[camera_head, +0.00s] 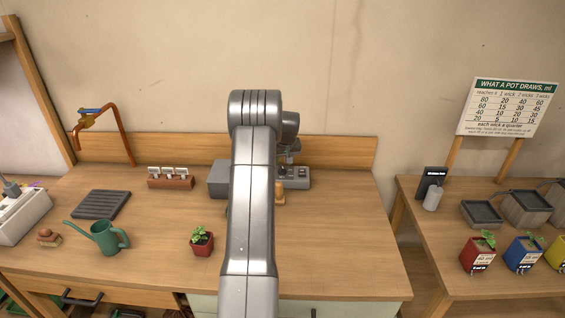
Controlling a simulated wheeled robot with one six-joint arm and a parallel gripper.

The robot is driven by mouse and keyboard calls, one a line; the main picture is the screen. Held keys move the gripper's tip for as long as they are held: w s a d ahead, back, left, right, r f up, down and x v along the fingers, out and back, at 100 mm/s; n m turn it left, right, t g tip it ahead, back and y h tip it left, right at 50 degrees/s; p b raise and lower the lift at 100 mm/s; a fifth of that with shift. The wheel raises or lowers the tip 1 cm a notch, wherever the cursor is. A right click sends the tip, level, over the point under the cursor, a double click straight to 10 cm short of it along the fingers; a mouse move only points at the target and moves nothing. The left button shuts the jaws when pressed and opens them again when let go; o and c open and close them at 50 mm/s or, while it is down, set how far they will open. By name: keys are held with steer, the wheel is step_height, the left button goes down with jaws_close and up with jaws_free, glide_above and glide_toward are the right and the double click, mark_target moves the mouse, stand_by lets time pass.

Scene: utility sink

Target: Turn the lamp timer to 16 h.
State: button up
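A grey box-like device (219,180) stands at the back of the wooden bench, with my arm crossing in front of its middle. Its right part (297,178) carries small dark details on top. It may hold the lamp timer, but no dial or hour marks can be read. My gripper (289,157) seems to be just above this right part, behind my arm's wrist. It is small and partly hidden, so I cannot tell whether its fingers are open or touching anything.
A wooden stamp-like object (280,193) stands just in front of the device. A red pot with a plant (202,242), a green watering can (108,238), a dark slatted tray (101,204) and a label rack (170,183) occupy the left. The bench's front right is clear.

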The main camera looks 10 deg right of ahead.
mark_target(282, 166)
steer(key=shift+x, duration=1.45)
jaws_close()
steer(key=shift+f+m+h+b, duration=0.15)
steer(key=shift+m+h+b, duration=0.25)
steer(key=shift+m+b, duration=0.4)
steer(key=shift+a+m+b, duration=0.1)
steer(key=shift+m+b, duration=0.25)
steer(key=shift+m, duration=0.45)
jaws_free()
